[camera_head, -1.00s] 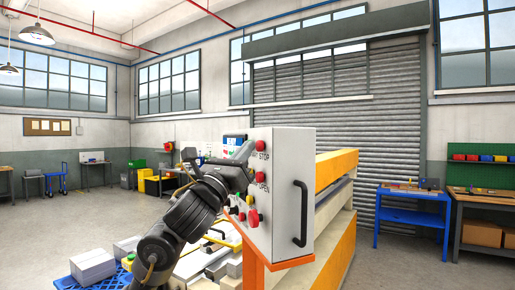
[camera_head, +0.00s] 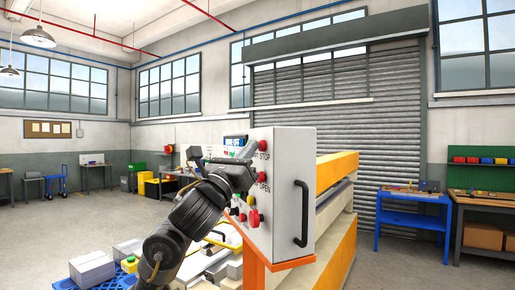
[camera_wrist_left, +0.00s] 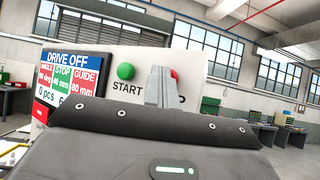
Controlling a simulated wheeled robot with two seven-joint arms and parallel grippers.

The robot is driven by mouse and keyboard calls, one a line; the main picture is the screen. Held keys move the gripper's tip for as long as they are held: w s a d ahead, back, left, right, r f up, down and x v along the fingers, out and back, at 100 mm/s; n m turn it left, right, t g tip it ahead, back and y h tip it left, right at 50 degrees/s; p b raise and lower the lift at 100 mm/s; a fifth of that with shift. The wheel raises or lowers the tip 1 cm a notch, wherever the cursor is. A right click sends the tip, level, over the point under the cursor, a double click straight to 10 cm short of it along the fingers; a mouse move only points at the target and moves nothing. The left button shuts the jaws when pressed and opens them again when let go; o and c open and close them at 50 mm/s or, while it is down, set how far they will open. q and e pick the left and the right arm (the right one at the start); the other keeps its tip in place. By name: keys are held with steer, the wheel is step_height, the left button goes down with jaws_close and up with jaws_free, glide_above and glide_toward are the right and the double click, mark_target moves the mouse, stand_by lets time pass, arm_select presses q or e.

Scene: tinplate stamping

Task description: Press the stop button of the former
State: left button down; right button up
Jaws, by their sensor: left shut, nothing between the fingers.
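The former's control box (camera_head: 293,180) is a white and grey panel on an orange stand. Its stop button (camera_head: 263,145) is red, at the top right of the panel front. In the left wrist view the red stop button (camera_wrist_left: 175,76) is partly hidden behind my fingers, beside the green START button (camera_wrist_left: 126,72). My left gripper (camera_wrist_left: 158,76) is shut and empty, in front of the panel; it also shows in the head view (camera_head: 246,165). I cannot tell whether the fingertips touch the panel. The display (camera_wrist_left: 75,75) reads "DRIVE OFF". My right gripper is not in view.
Other red buttons, including a large one (camera_head: 254,218), sit lower on the panel. A black handle (camera_head: 301,213) is on the box's side. The orange and cream machine (camera_head: 340,225) stands behind. A blue table (camera_head: 412,203) is at the right.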

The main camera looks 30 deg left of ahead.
arm_select(q)
steer(key=shift+a, duration=0.1)
stand_by(0.4)
steer(key=shift+s+a, duration=0.3)
steer(key=shift+s, duration=0.3)
steer(key=shift+s+a+p, duration=0.3)
steer(key=shift+s+a, duration=0.4)
steer(key=shift+s, duration=0.35)
steer(key=shift+s+a+p, duration=0.25)
steer(key=shift+s+a, duration=0.45)
steer(key=shift+s, duration=0.35)
